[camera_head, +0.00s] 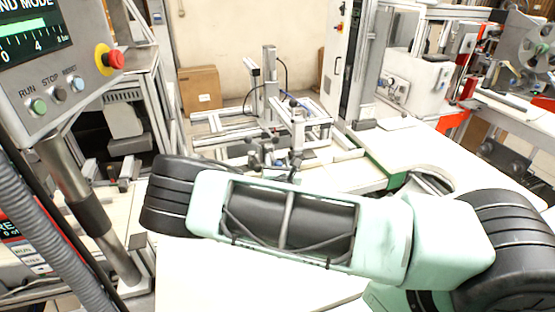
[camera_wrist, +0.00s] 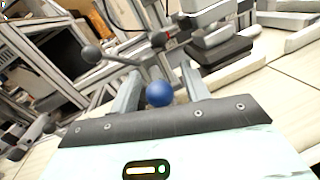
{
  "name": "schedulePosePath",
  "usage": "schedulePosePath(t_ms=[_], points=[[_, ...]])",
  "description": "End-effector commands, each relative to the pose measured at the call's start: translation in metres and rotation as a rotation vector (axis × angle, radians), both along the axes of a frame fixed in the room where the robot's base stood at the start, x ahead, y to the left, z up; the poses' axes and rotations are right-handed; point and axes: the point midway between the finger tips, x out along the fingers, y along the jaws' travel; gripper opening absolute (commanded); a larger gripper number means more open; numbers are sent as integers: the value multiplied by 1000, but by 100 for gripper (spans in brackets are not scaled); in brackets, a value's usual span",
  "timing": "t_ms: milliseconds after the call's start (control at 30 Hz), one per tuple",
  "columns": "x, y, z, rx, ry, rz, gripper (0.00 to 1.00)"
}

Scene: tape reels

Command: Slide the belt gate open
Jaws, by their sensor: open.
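In the wrist view a round blue knob (camera_wrist: 159,93) shows between the two fingers of my open gripper (camera_wrist: 161,88). I cannot tell whether either finger touches it. Thin grey rods with dark round ends (camera_wrist: 91,54) stand just beyond the knob. I cannot make out for sure which part is the belt gate. In the head view my mint-green and black arm crosses the front and hides my gripper. A metal frame with small fittings (camera_head: 298,125) stands just behind my arm there.
A control panel with a red stop button (camera_head: 115,60) stands at the left on a metal post. A cardboard box (camera_head: 200,88) is at the back. Machines with reels (camera_head: 526,52) stand at the right. A pale worktop (camera_head: 424,147) is clear behind my arm.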

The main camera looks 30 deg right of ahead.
Motion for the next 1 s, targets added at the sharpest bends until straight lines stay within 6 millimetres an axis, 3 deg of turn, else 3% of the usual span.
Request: schedulePosePath(t_ms=[267, 433, 467, 567, 833, 1000], points=[[1, 0, 0, 0, 0, 1, 46], [1, 0, 0, 0, 1, 0, 2], [1, 0, 0, 0, 1, 0, 0], [1, 0, 1, 0, 0, 1, 0], [1, 1, 43, 0, -2, 2, 0], [1, 0, 51, 0, -1, 1, 0]])
